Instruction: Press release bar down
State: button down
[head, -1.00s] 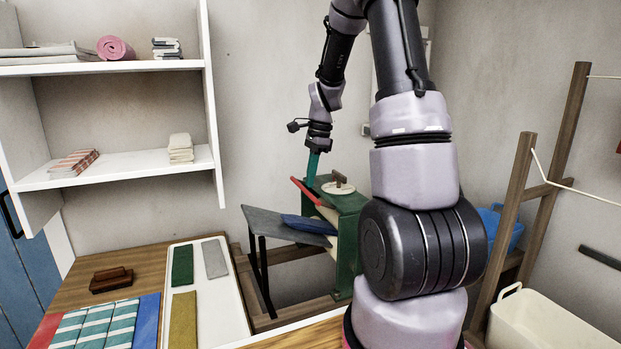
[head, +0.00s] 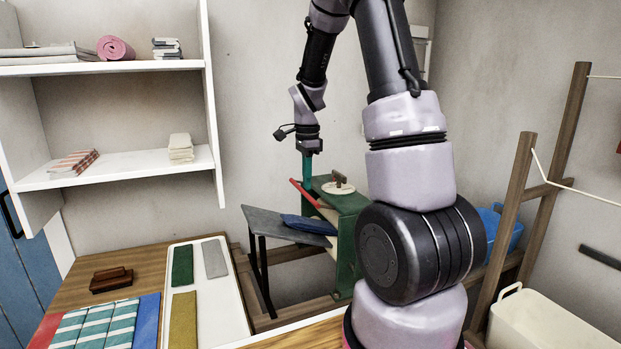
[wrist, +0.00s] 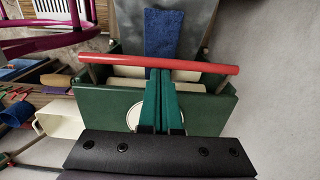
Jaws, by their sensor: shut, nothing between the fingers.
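The red release bar (wrist: 190,63) runs across the top of the green wringer housing (wrist: 207,106) in the wrist view. In the head view the bar (head: 308,193) slants at the left side of the green housing (head: 350,208). My gripper (wrist: 161,75) has its two green fingers together with nothing between them. The fingertips overlap the bar's near edge near its middle in the wrist view; I cannot tell whether they touch it. In the head view my gripper (head: 307,180) points down close to the bar. A blue cloth (head: 309,225) lies on the grey sloping board (head: 280,227).
A white tray (head: 232,292) with folded cloths lies on the wooden table at left. A white shelf unit (head: 120,168) stands behind it. A wooden drying rack (head: 512,205) and a cream tub (head: 545,325) are at right. A round white dial (head: 338,188) sits on the housing.

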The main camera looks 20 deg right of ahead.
jog(key=h, duration=0.1)
jog(key=a+f+h, duration=0.1)
jog(key=h, duration=0.1)
jog(key=shift+a+f, duration=0.15)
jog(key=shift+a, duration=0.15)
jog(key=shift+f, duration=0.15)
jog(key=shift+a+f, duration=0.1)
jog(key=shift+f, duration=0.05)
dwell(0.3)
jog(key=d+v, duration=0.2)
jog(key=v, duration=1.1)
jog(key=shift+r, duration=0.25)
jog(key=shift+d, duration=0.1)
